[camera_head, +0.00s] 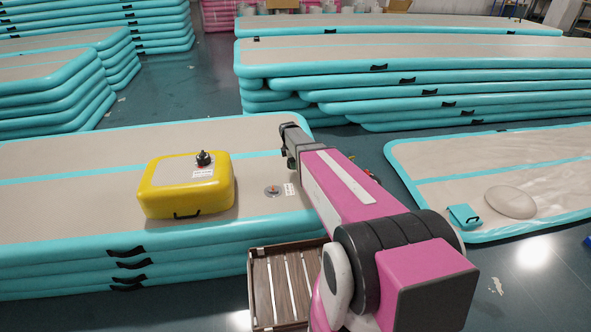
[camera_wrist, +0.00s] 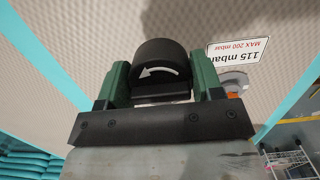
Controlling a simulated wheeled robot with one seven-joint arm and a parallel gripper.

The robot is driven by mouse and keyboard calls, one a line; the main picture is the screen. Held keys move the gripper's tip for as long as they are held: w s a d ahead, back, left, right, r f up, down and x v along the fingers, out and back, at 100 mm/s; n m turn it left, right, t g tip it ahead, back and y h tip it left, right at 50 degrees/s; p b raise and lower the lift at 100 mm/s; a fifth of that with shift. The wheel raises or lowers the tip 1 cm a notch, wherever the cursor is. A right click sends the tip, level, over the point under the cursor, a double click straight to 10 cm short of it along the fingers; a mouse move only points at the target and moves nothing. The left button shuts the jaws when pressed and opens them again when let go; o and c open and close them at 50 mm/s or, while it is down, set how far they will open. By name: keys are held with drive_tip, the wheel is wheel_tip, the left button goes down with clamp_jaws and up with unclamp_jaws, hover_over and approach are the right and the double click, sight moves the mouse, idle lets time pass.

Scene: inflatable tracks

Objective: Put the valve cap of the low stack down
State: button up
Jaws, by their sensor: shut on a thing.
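My gripper (camera_wrist: 161,76) is shut on a black round valve cap (camera_wrist: 158,52) with a white curved arrow, held between its green fingers. In the head view my gripper (camera_head: 291,152) is over the low stack (camera_head: 60,212), a pile of beige and turquoise inflatable tracks; the cap cannot be made out there. An open valve (camera_head: 272,190) with an orange centre sits on the stack's top beside a white label (camera_head: 290,189). In the wrist view the valve (camera_wrist: 236,86) is partly hidden behind the right finger, below the label (camera_wrist: 238,52) reading 115 mbar.
A yellow inflatable block (camera_head: 187,185) with a black knob stands left of the valve. A slatted wooden crate (camera_head: 252,290) is at the stack's near edge. A single track (camera_head: 430,160) lies to the right; higher stacks (camera_head: 400,50) stand behind.

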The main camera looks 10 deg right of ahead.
sight(296, 173)
drive_tip(key=shift+w+d+f, duration=0.4)
drive_tip(key=shift+d, duration=0.1)
drive_tip(key=shift+f, duration=2)
drive_tip(key=shift+f, duration=0.1)
drive_tip(key=o, duration=0.9)
